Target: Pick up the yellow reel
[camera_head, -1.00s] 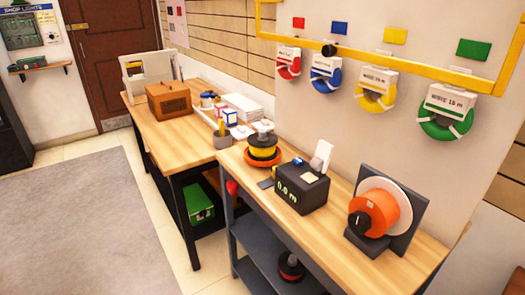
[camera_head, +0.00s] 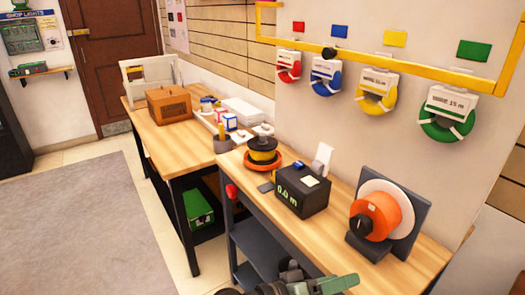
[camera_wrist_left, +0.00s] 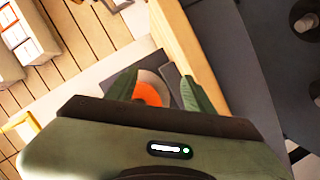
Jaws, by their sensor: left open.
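My left gripper (camera_head: 345,284) comes in at the bottom edge of the head view, in front of the bench and well short of the reel. In the left wrist view its two green fingers are apart (camera_wrist_left: 160,90), with nothing held between them. The orange spool shows beyond them; I cannot make out the yellow reel in that view. My right gripper is not in view.
A black meter box (camera_head: 302,190) stands right of the reel. An orange spool on a grey stand (camera_head: 378,215) is further right. A grey cup (camera_head: 222,144) and small boxes stand behind left. Coloured wire coils, one yellow (camera_head: 376,103), hang on the wall.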

